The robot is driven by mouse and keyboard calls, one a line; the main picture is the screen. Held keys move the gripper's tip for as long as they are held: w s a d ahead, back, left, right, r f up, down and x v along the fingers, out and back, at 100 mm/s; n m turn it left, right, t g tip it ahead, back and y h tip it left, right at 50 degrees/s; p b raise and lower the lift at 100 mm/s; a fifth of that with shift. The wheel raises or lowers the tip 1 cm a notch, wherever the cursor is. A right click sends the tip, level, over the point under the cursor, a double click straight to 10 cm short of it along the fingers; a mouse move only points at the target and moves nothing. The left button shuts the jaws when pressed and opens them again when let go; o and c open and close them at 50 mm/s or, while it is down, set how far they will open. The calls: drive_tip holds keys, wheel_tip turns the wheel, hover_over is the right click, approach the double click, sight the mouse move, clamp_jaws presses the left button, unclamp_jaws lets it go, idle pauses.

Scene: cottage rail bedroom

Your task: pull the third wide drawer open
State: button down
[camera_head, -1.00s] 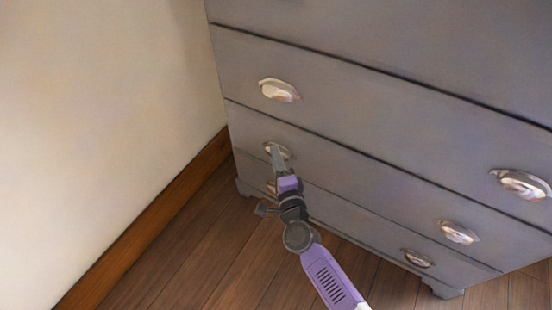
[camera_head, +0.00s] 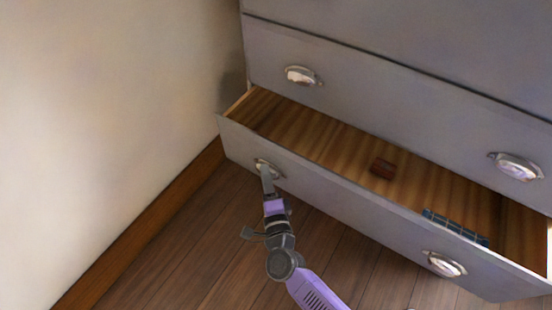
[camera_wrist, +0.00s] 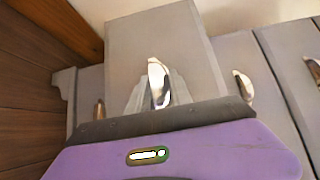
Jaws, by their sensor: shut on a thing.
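The third wide drawer (camera_head: 340,192) of the grey dresser stands well out from the body, and its wooden inside shows. It has a left cup handle (camera_head: 268,168) and a right cup handle (camera_head: 444,264), both silver. My gripper (camera_head: 267,175) is shut on the left handle; in the wrist view the same handle (camera_wrist: 157,82) sits at the fingertips (camera_wrist: 155,95).
The drawer above (camera_head: 400,105) is closed, with its own cup handles (camera_head: 301,76). A cream wall (camera_head: 110,110) with a wooden baseboard (camera_head: 140,232) runs along the left. Bare wood floor (camera_head: 190,255) lies in front of the drawer.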

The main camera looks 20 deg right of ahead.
drive_tip(key=s+a+f+p, duration=0.1)
drive_tip(key=s+a, duration=0.4)
drive_tip(key=a, duration=0.1)
drive_tip(key=shift+a, duration=0.1)
drive_tip(key=c, duration=1.3)
unclamp_jaws()
drive_tip(key=shift+w, duration=0.1)
drive_tip(key=shift+w+r, duration=0.1)
drive_tip(key=shift+r, duration=0.05)
drive_tip(key=shift+r+p, duration=0.1)
drive_tip(key=shift+p, duration=0.2)
drive_tip(key=shift+s+a+p, duration=0.2)
drive_tip(key=shift+s+p, duration=0.05)
drive_tip(key=shift+s, duration=1.05)
drive_tip(key=shift+s+a+p, duration=0.15)
drive_tip(key=shift+s+p, duration=0.05)
drive_tip(key=shift+s, duration=1.05)
drive_tip(key=shift+s+a+p, duration=0.2)
drive_tip(key=shift+s+p, duration=0.05)
drive_tip(key=shift+s, duration=1.05)
